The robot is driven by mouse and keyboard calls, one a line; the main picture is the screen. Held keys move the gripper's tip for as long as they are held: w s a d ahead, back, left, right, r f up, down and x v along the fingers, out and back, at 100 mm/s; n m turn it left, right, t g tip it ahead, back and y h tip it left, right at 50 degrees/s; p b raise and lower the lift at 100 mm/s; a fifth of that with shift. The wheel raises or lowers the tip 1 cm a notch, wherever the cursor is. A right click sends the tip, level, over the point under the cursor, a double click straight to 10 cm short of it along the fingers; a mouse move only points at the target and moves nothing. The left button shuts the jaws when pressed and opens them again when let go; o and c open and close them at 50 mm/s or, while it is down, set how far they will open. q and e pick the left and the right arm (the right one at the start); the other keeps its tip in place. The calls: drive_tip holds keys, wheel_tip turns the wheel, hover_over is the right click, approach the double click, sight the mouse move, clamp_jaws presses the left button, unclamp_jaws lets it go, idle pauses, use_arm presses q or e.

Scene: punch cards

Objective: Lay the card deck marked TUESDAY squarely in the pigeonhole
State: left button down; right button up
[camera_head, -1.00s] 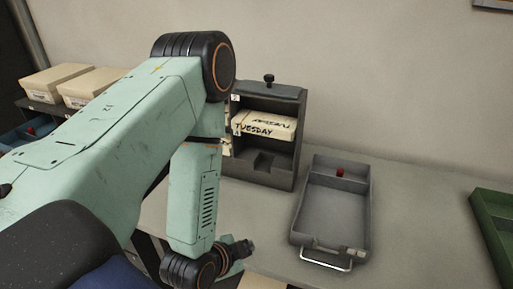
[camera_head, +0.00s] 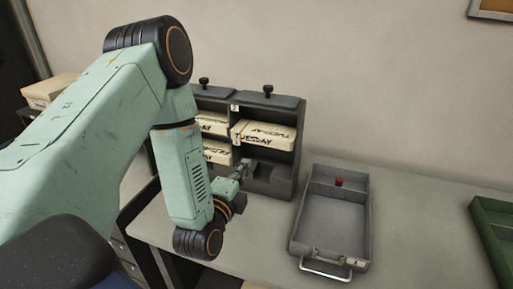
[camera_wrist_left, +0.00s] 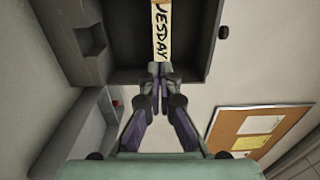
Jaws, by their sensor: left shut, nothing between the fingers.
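The cream card deck marked TUESDAY (camera_head: 265,137) lies in the upper pigeonhole of the dark grey rack (camera_head: 285,186). Its front end appears to stick out a little past the rack's front edge. In the left wrist view the deck's lettered face (camera_wrist_left: 162,35) shows just beyond the fingertips. My left gripper (camera_head: 247,168) is shut and empty, in front of the rack and slightly below the deck. Its fingers (camera_wrist_left: 160,72) meet close to the deck's face; I cannot tell whether they touch it. My right gripper is not in view.
A second rack stands at left, holding two more cream decks (camera_head: 216,152). A grey tray (camera_head: 331,225) with a wire handle and a small red object (camera_head: 339,183) sits right of the racks. A green tray (camera_head: 495,230) is at the far right. Bare table lies between the trays.

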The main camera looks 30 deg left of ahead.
sight(260, 142)
use_arm(q)
drive_tip(key=x, duration=0.9)
drive_tip(key=shift+w+a+p, duration=0.15)
drive_tip(key=shift+w+p, duration=0.05)
drive_tip(key=shift+p, duration=0.15)
drive_tip(key=shift+w+f, duration=0.1)
drive_tip(key=shift+w, duration=0.05)
drive_tip(key=shift+w, duration=0.1)
drive_tip(key=shift+w+a, duration=0.2)
drive_tip(key=shift+w, duration=0.5)
drive_tip(key=shift+w, duration=0.1)
